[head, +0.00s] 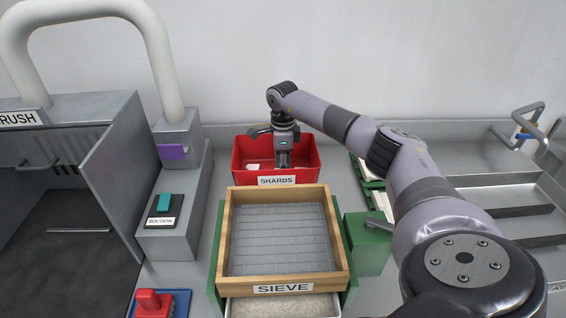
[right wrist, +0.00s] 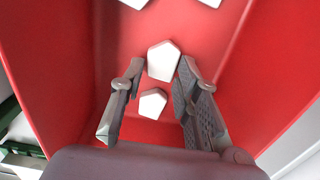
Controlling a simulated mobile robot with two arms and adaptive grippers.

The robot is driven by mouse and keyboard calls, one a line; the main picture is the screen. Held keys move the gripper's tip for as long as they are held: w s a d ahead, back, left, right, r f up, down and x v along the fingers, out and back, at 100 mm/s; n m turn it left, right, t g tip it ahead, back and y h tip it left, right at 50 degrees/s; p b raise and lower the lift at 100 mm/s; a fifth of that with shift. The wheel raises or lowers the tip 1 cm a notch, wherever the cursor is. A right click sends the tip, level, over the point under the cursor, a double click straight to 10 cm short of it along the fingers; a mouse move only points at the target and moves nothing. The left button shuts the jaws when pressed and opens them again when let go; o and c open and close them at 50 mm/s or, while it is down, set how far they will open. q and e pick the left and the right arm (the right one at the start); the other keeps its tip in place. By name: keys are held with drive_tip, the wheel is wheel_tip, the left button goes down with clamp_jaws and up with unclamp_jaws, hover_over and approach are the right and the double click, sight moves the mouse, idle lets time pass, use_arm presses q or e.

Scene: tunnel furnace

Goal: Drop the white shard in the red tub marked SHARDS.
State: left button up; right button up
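The red tub (head: 277,181) marked SHARDS stands behind the sieve in the head view. My right gripper (head: 283,164) reaches down inside it. In the right wrist view the fingers (right wrist: 161,65) are spread apart with nothing gripped. A white shard (right wrist: 163,61) shows in the gap between the fingertips, and a smaller white piece (right wrist: 153,103) shows just below it. Both appear to lie on the red floor, clear of the fingers. Two more white pieces (right wrist: 133,3) (right wrist: 210,2) are cut off at the top edge. My left gripper is not in view.
The wooden-framed sieve (head: 341,270), with an empty mesh, stands in front of the tub. A grey suction switch box (head: 170,230) and an open-fronted cabinet (head: 115,170) are at left. A green rack with pale pieces (head: 366,172) is right of the tub, partly behind my arm.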

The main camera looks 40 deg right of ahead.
drive_tip(key=o, duration=0.4)
drive_tip(key=shift+r, duration=0.15)
wheel_tip(320, 180, up, 12)
drive_tip(key=shift+f, duration=0.15)
idle(0.4)
